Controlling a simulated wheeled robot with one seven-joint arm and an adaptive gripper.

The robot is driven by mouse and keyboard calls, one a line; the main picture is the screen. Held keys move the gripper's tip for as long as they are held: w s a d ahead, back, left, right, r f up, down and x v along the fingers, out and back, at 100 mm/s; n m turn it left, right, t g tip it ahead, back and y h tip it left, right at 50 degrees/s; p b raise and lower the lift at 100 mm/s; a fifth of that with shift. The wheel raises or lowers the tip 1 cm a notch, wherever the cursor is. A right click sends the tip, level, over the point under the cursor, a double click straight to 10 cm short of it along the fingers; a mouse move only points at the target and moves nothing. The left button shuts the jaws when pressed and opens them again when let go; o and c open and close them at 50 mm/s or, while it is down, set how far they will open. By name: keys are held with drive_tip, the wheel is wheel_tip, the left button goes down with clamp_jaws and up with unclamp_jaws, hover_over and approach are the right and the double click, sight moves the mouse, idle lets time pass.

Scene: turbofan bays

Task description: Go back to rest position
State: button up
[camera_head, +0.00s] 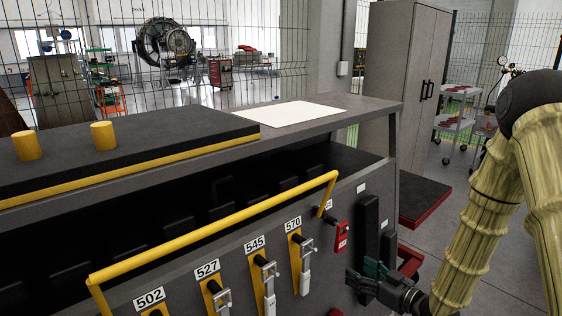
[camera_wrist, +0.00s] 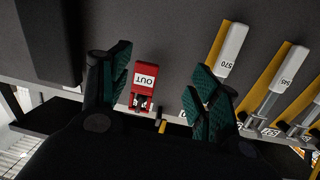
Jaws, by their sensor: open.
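My gripper (camera_head: 362,278) is at the lower right of the head view, close to the grey front panel of the cabinet (camera_head: 350,190). In the wrist view its two green-padded fingers (camera_wrist: 160,70) stand well apart with nothing held between them. A red piece marked OUT (camera_wrist: 144,86) shows in the gap between the fingers, on or near the panel. In the head view a red piece (camera_head: 342,238) hangs on the panel, up and left of my gripper. I cannot tell whether the fingers touch the panel.
A yellow rail (camera_head: 215,228) runs along the cabinet front, above latches labelled 502, 527, 545 and 570 (camera_head: 301,262). A black vertical handle (camera_head: 368,228) is just above my gripper. A grey locker (camera_head: 405,90) stands behind. Floor (camera_head: 440,235) shows to the right.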

drive_tip(key=s+a+f+m+g+h, duration=0.1)
drive_tip(key=s+f+m+g+h, duration=0.15)
drive_tip(key=s+f, duration=0.6)
drive_tip(key=s+a+f+m+g+h, duration=0.25)
drive_tip(key=s+f, duration=0.25)
drive_tip(key=f, duration=0.7)
drive_tip(key=s+f+g+h, duration=0.2)
drive_tip(key=s+f+g, duration=0.2)
drive_tip(key=s, duration=0.9)
drive_tip(key=s+f+m+g+h, duration=0.1)
drive_tip(key=s+f+g, duration=0.3)
drive_tip(key=s, duration=0.9)
drive_tip(key=shift+a+f+m+h+p, duration=0.15)
drive_tip(key=shift+f+m+h+p, duration=0.2)
drive_tip(key=shift+f+h, duration=0.25)
